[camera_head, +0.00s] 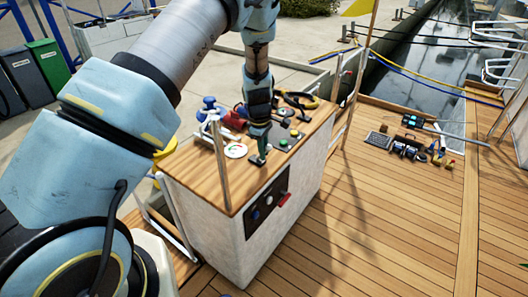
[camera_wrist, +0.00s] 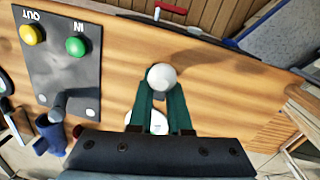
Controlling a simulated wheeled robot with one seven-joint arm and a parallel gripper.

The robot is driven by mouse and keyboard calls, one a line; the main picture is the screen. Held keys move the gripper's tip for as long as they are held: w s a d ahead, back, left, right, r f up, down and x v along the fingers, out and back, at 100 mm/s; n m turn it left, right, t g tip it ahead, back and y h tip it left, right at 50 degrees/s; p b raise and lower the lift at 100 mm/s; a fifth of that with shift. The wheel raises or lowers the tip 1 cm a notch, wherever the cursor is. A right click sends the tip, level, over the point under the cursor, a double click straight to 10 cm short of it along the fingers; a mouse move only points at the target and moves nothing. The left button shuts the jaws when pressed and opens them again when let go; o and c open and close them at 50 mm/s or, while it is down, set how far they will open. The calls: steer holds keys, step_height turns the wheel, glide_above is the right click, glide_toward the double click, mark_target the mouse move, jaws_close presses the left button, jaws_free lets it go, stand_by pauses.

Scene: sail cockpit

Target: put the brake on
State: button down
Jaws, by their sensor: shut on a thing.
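My gripper (camera_wrist: 162,100) is shut on a white ball knob (camera_wrist: 162,76), which sits between the tips of its green fingers. The knob stands over the wooden top of a white console (camera_head: 285,235). A white round plate (camera_wrist: 150,122) shows partly behind the fingers. In the head view my gripper (camera_head: 257,160) points down at the console top, beside a round white dial (camera_head: 235,150). The knob is hidden there. I cannot tell from these frames whether the knob belongs to the brake, nor its lever's position.
A dark panel with a yellow OUT button (camera_wrist: 33,34) and green IN button (camera_wrist: 76,46) lies left of the fingers in the wrist view. A red handle (camera_head: 285,198) sticks out from the console front. Tools (camera_head: 298,99) clutter the console's far end.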

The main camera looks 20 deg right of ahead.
steer(key=shift+s+d+r+g, duration=0.1)
steer(key=shift+s+d+g, duration=0.05)
steer(key=shift+d+g, duration=0.15)
steer(key=shift+w+a+r+g+h+b, duration=0.25)
steer(key=shift+w+g+h+b, duration=0.1)
steer(key=shift+w+g+h, duration=0.15)
steer(key=g, duration=0.1)
steer(key=w+g+h+b, duration=0.1)
steer(key=shift+w+a+r+g+h, duration=0.2)
steer(key=shift+w+a+g+h, duration=0.1)
steer(key=shift+a+g, duration=0.1)
steer(key=w+g+h+b, duration=0.1)
steer(key=g, duration=0.1)
steer(key=a+g+h+b, duration=0.1)
steer(key=shift+w+f+n+g+b, duration=0.2)
steer(key=shift+w+n+g+b, duration=0.1)
steer(key=shift+w+g+b, duration=0.1)
steer(key=shift+w+a+g+h+b, duration=0.35)
steer(key=shift+w+g+h+b, duration=0.2)
steer(key=shift+g+h+b, duration=0.4)
steer(key=shift+w, duration=0.1)
steer(key=c, duration=1.1)
jaws_free()
steer(key=shift+o, duration=1.3)
steer(key=shift+a+f+y, duration=0.15)
steer(key=shift+y, duration=0.1)
